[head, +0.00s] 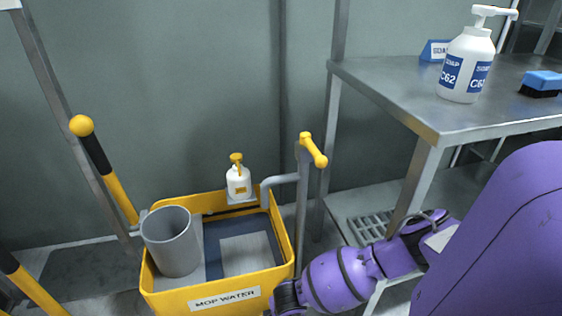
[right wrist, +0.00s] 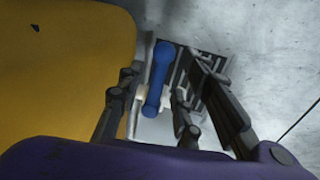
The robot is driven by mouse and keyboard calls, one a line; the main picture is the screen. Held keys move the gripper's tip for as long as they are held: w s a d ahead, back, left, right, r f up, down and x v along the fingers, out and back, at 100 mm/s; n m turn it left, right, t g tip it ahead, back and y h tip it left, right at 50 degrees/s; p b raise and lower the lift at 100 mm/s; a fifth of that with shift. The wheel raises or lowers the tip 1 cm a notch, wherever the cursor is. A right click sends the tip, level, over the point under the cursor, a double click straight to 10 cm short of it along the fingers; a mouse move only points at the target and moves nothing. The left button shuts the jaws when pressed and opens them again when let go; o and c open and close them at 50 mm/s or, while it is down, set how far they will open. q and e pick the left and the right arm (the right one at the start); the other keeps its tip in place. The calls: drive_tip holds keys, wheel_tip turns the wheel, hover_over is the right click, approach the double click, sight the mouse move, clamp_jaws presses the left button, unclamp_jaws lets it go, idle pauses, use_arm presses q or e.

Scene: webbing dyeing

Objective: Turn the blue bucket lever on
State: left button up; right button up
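The blue lever (right wrist: 156,80) shows in the right wrist view as a short bar with rounded ends, beside a yellow wall. My right gripper (right wrist: 160,85) is open, with its fingers on either side of the lever and visible gaps. I cannot tell how far below the fingertips the lever lies. In the head view the yellow mop-water bucket (head: 222,299) stands at the lower middle, and my purple right arm reaches down to its right side. The lever does not show in the head view. My left gripper is in neither view.
A grey cylinder (head: 172,245) and a white pump bottle (head: 238,183) sit at the bucket. A yellow-handled pipe (head: 302,190) rises at its right. A metal table (head: 400,95) with a soap bottle (head: 467,65) stands to the right. Yellow-black poles (head: 110,175) are at left.

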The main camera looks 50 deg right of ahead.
drive_tip(key=shift+w+f, duration=0.1)
drive_tip(key=shift+f, duration=0.4)
drive_tip(key=shift+c, duration=0.4)
clamp_jaws()
drive_tip(key=shift+r, duration=0.1)
